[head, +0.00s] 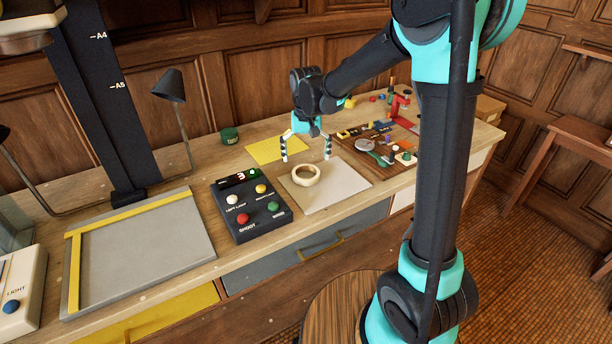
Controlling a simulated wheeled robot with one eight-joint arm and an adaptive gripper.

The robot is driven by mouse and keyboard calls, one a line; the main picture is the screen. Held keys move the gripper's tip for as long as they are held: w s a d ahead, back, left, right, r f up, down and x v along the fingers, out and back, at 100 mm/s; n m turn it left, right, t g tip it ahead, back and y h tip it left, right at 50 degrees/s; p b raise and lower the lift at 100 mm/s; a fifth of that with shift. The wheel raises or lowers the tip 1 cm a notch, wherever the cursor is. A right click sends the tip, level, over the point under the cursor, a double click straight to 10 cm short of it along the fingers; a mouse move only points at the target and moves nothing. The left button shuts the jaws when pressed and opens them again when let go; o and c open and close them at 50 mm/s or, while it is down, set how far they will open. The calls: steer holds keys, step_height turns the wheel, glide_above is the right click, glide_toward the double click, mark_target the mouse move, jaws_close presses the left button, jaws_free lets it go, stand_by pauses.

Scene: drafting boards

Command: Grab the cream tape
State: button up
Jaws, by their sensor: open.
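The cream tape (305,174) is a ring-shaped roll lying flat on a pale square board (341,188) on the workbench. My gripper (306,154) points down with its two fingers spread wide. It is open and empty, above and a little behind the tape in this view. The tape appears apart from both fingers; the exact height of the fingertips over the board is hard to tell.
A dark control box (251,206) with coloured buttons stands just left of the board. A yellow sheet (276,149) lies behind. A brown tray (355,150) with several small tools is to the right. A grey board (150,255) with yellow rulers lies far left.

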mark_target(306, 171)
steer(key=shift+f, duration=2.3)
steer(key=c, duration=1.2)
steer(key=shift+r, duration=0.1)
